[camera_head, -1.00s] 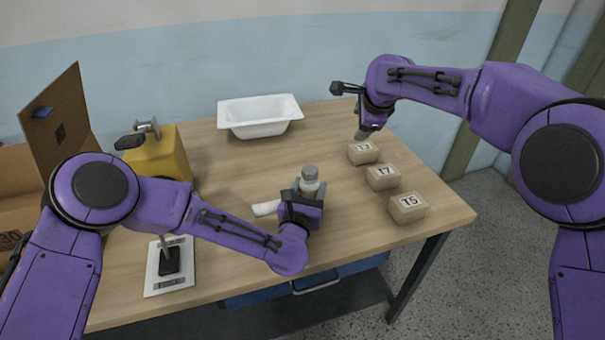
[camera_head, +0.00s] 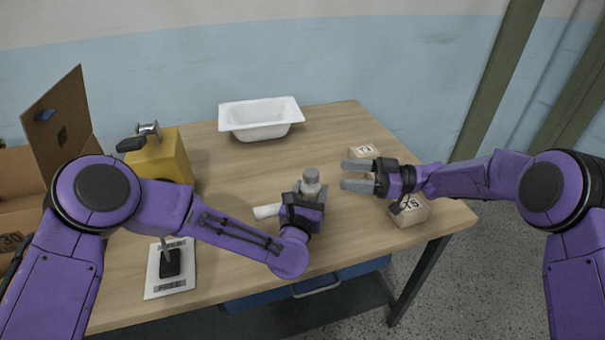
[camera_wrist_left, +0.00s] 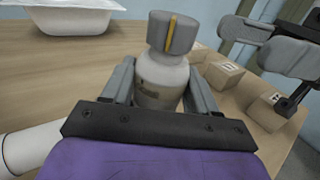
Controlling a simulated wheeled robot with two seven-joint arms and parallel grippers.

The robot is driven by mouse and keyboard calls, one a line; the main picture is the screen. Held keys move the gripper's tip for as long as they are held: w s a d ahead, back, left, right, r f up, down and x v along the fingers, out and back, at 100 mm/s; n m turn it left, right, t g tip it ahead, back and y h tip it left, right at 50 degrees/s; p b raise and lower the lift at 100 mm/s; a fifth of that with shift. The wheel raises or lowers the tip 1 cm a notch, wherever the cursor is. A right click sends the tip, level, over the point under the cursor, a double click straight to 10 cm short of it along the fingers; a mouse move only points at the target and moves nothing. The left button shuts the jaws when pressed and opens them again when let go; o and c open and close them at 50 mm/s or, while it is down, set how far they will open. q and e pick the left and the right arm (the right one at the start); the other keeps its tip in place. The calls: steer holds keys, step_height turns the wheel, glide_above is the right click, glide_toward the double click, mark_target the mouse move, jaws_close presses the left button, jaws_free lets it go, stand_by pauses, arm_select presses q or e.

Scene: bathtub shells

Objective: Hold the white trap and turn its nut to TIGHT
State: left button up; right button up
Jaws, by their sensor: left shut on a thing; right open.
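The white trap (camera_head: 312,188) stands upright on the table, with a grey nut (camera_head: 311,174) on top. In the left wrist view the trap's body (camera_wrist_left: 162,82) sits between my left fingers, and the nut (camera_wrist_left: 173,33) carries a yellow stripe. My left gripper (camera_head: 308,192) is shut on the trap's body, below the nut. My right gripper (camera_head: 357,175) is open and empty, to the right of the trap, its fingers pointing left toward it. My right fingers also show in the left wrist view (camera_wrist_left: 270,45), apart from the nut. I see no TIGHT mark.
A white pipe piece (camera_head: 266,211) lies left of the trap. A white tub (camera_head: 261,117) stands at the back. Small boxes (camera_head: 409,213) line the right side, partly behind my right gripper. A yellow block (camera_head: 165,160) and a card with a black switch (camera_head: 170,285) are at left.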

mark_target(303, 182)
steer(key=shift+g, duration=0.3)
steer(key=a, duration=1.2)
steer(key=shift+w, duration=0.2)
steer(key=shift+n, duration=0.3)
steer(key=c, duration=1)
